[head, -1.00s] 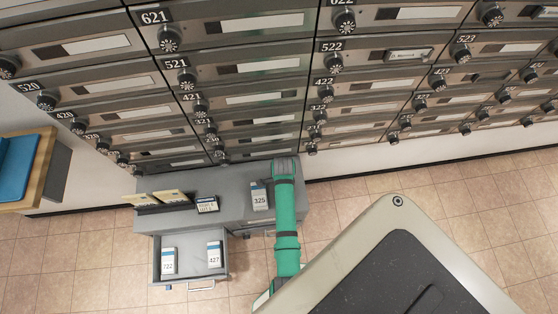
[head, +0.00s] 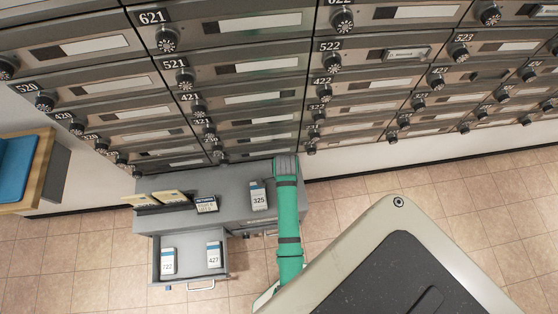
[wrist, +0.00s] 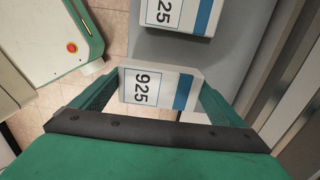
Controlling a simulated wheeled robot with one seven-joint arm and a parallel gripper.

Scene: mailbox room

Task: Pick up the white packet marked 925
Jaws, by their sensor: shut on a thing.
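The white packet marked 925 (wrist: 140,88), with a blue stripe, is between the two fingers of my gripper (wrist: 160,84) in the wrist view. My gripper is shut on it, with a finger at each side. In the head view my green arm reaches to the right part of the grey cabinet top, and the gripper and packet 925 are hidden there.
A similar packet marked 325 (head: 259,197) lies on the cabinet top (head: 232,183), left of my arm. An open drawer (head: 189,277) holds packets 722 (head: 168,261) and 427 (head: 214,255). Mailboxes (head: 250,75) rise behind. Card holders (head: 172,197) stand at the left.

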